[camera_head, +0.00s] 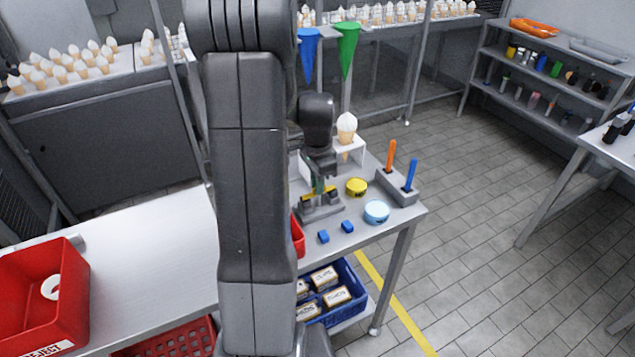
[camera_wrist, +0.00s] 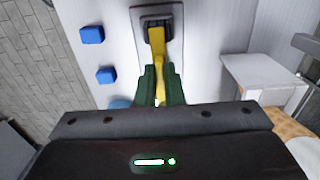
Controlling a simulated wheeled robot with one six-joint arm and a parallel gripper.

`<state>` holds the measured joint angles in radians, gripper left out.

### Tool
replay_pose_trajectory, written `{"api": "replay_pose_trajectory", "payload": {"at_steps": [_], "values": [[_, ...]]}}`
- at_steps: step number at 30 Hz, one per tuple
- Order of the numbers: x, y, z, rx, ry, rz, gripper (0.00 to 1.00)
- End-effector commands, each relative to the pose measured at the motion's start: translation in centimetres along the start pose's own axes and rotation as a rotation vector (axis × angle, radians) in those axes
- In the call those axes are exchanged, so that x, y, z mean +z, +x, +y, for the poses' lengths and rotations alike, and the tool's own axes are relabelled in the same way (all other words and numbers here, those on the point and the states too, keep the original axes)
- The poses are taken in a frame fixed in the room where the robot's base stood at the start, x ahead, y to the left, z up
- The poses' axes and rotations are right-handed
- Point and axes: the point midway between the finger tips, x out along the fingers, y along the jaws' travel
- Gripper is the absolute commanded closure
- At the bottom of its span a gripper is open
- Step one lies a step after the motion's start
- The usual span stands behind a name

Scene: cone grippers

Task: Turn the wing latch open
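The wing latch is yellow, on a grey mounting plate on the small table. In the wrist view its yellow wing (camera_wrist: 157,38) runs from a dark block down between my green fingertips. My gripper (camera_wrist: 160,88) points down at the latch, with one finger on each side of the narrow end of the wing. The fingers are very near the wing; whether they press on it is unclear. In the head view my gripper (camera_head: 318,186) is partly hidden by its own body.
Two blue blocks (camera_head: 323,237), a light blue disc (camera_head: 376,211) and a yellow round piece (camera_head: 356,187) lie near the latch. A grey holder (camera_head: 402,192) has orange and blue handles standing up. A cone (camera_head: 346,128) stands in a white stand behind. A red bin (camera_head: 297,238) is close left.

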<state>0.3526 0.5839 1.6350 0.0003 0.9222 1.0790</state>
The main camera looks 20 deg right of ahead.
Motion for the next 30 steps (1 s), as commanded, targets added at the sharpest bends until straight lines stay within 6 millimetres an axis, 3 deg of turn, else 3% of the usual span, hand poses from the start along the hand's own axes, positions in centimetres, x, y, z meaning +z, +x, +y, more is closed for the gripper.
{"api": "replay_pose_trajectory", "payload": {"at_steps": [14, 30], "values": [[-0.01, 0.03, 0.03, 0.000, -0.059, 0.000, 1.00], [-0.06, 0.08, 0.22, 0.000, -0.498, 0.000, 1.00]]}}
